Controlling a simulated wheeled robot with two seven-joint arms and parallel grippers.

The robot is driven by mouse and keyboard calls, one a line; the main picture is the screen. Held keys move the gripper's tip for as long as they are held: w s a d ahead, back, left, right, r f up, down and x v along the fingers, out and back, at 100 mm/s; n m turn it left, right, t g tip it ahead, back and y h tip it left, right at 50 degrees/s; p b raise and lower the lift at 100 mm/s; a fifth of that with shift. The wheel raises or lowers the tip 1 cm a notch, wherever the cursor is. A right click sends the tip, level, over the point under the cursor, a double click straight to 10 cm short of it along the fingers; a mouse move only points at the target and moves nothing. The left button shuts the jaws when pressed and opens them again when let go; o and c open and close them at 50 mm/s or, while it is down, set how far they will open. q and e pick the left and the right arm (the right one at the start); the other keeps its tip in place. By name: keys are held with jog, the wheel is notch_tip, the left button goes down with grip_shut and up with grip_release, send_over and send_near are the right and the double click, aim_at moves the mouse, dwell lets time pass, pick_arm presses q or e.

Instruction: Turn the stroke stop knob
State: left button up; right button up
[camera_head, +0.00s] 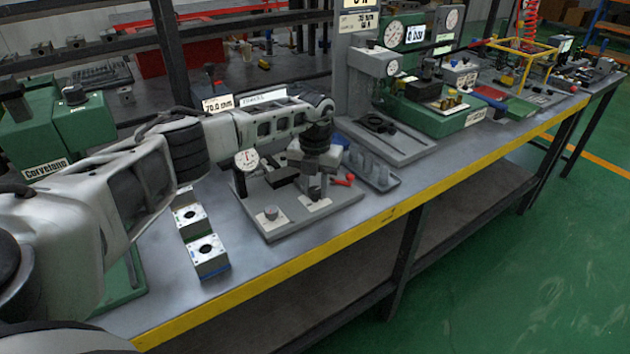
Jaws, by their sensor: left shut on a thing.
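My left arm reaches across from the left. Its gripper (315,193) points down over the right part of a grey fixture plate (288,226). The fingers are shut at a small upright part above a white label plate (318,206), which I take to be the stroke stop knob. The fingers hide most of it, so its turn angle does not show. A dial gauge (246,161) stands on a post at the fixture's back left. My right gripper is not in view.
Valve blocks (207,252) stand left of the fixture. A grey tray (374,178) with several pale cylinders and a red-handled item (344,180) lie close to its right. A green press station (430,115) stands farther right. The bench's yellow front edge (300,262) is clear.

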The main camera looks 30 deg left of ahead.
aim_at(315, 189)
pick_arm(q)
jog(key=shift+w+r+n, duration=0.1)
jog(key=shift+n, duration=0.5)
jog(key=o, duration=1)
notch_tip(315, 189, up, 16)
jog(key=shift+f+b, duration=0.1)
jog(key=shift+b, duration=0.35)
